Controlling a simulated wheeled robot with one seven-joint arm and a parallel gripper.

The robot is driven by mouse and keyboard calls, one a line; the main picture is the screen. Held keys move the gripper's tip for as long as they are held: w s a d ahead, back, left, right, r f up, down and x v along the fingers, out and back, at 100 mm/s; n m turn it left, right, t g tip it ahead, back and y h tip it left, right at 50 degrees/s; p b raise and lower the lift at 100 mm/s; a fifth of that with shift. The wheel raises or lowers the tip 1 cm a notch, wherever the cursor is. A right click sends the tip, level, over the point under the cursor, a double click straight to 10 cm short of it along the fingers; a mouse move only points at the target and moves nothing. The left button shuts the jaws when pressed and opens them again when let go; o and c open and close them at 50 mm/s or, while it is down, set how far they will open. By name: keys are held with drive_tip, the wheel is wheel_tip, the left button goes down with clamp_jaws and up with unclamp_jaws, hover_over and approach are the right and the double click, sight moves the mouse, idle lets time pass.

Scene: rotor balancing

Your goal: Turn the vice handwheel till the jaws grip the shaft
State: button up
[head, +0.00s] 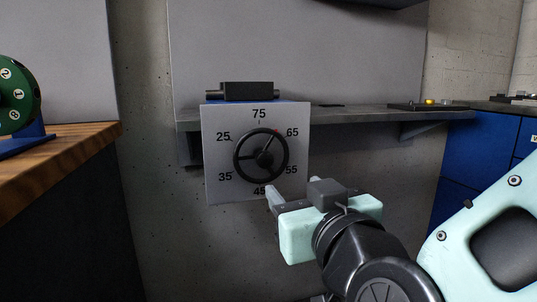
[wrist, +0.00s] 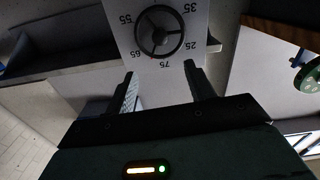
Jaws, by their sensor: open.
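The black three-spoke handwheel (head: 286,157) is mounted on a pale square plate (head: 217,190) with numbers around it. A small red mark shows near the 65. A black block, seemingly the vice (head: 240,92), sits on top behind the plate; I cannot make out a shaft or any jaw gap. In the wrist view the handwheel (wrist: 159,53) appears upside down, beyond my fingertips. My gripper (head: 297,190) is open and empty, low and right of the handwheel in the head view, and apart from it. In the wrist view both fingers (wrist: 163,80) are spread wide.
A grey shelf (head: 370,115) runs along the wall behind the plate. At left, a wooden bench (head: 75,155) holds a green numbered disc (head: 18,97) on a blue stand. Blue cabinets (head: 485,150) stand at right.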

sight(266, 160)
drive_tip(key=x, duration=1.6)
drive_tip(key=shift+c, duration=0.3)
drive_tip(key=shift+f, duration=0.1)
drive_tip(key=c, duration=0.9)
